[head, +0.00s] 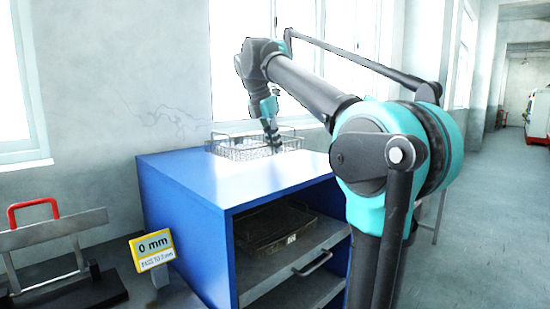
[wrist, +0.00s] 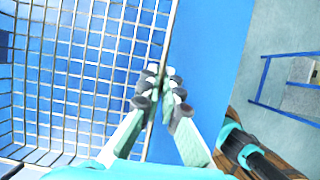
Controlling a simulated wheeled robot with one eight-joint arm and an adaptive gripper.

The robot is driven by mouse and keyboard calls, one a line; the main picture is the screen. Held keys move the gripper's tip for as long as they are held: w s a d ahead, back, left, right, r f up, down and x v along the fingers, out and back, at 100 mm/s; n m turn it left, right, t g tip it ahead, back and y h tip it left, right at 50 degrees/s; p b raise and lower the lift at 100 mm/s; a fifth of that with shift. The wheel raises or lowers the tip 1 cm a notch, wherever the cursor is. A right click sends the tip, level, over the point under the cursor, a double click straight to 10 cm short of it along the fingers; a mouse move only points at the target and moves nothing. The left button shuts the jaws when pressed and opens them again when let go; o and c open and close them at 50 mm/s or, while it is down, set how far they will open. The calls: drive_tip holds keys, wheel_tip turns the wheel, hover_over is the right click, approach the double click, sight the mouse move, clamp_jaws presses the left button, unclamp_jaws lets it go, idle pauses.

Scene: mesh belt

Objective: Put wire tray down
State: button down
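The wire tray (head: 232,153) is a metal mesh basket at the back of the blue cabinet's top in the head view. It looks level and appears to rest on the top, though a small gap underneath could not be ruled out. In the wrist view, the wire tray (wrist: 83,73) fills the left half, with blue surface showing through its mesh. My gripper (head: 273,145) is at the tray's near right side. In the wrist view my gripper (wrist: 161,92) has its fingertips close together on either side of the tray's wire wall, pinching it.
The blue cabinet (head: 185,190) has a clear top in front of the tray and darker trays (head: 275,225) on its open shelf. A yellow-framed "0 mm" sign (head: 153,249) and a rack with a red handle (head: 33,211) stand at left. Open floor lies at right.

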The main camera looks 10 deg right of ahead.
sight(275, 155)
drive_tip(key=shift+f, duration=2)
drive_tip(key=c, duration=1.7)
unclamp_jaws()
drive_tip(key=v, duration=1.2)
drive_tip(key=shift+d+r, duration=0.1)
